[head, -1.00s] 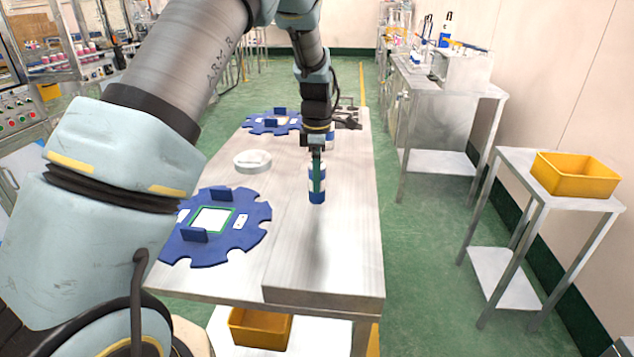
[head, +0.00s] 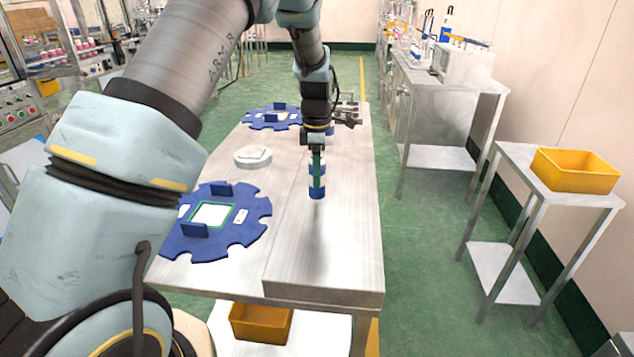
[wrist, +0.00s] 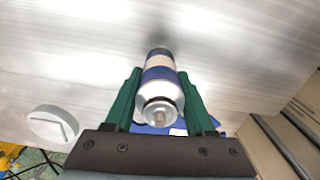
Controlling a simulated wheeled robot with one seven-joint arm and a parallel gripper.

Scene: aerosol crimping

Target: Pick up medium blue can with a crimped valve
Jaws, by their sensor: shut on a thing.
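A blue-and-white banded can (head: 317,188) hangs upright in my gripper (head: 317,165) over the bare right part of the steel table. The wrist view also shows the can (wrist: 159,73), with its metal top and valve toward the camera. The green fingers of my gripper (wrist: 160,98) are shut on the can, one on each side. A faint dark patch on the table below suggests the can is clear of the surface. The fine detail of the crimp is too small to tell.
A blue notched disc (head: 255,216) lies at the table's left front, another blue disc (head: 258,123) at the back. A round white piece (head: 252,158) sits between them. A dark fixture (head: 347,115) stands behind my gripper. Yellow bins stand at right (head: 575,172) and below (head: 261,324).

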